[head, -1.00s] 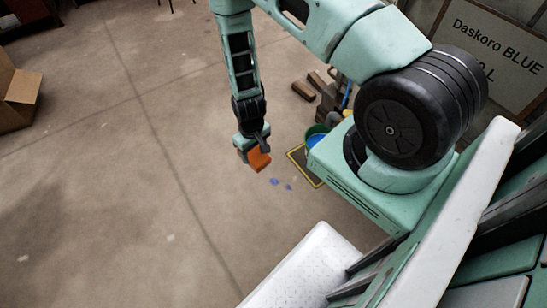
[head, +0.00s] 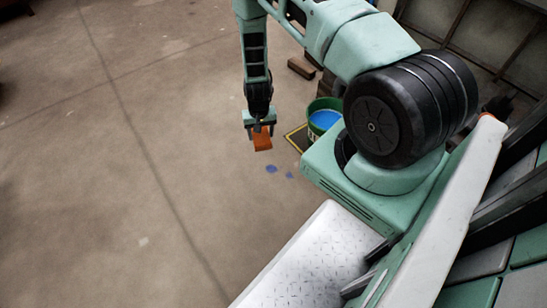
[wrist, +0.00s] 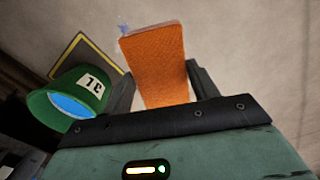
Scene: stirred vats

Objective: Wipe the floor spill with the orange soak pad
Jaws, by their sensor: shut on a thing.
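The orange soak pad (head: 262,141) is held between the fingers of my gripper (head: 259,127), which is shut on it. In the wrist view the pad (wrist: 156,62) sticks out from between the two dark fingers of my gripper (wrist: 160,85). The floor spill (head: 271,169) shows as small blue patches on the concrete, just below the pad in the head view. In the wrist view a faint bluish patch (wrist: 122,27) shows beside the pad's far end, partly hidden by it. The pad looks above the floor, apart from the spill.
The bucket (wrist: 68,104) is at the left in the wrist view. Brown blocks (head: 302,67) lie behind it. Open floor (head: 100,180) stretches to the left.

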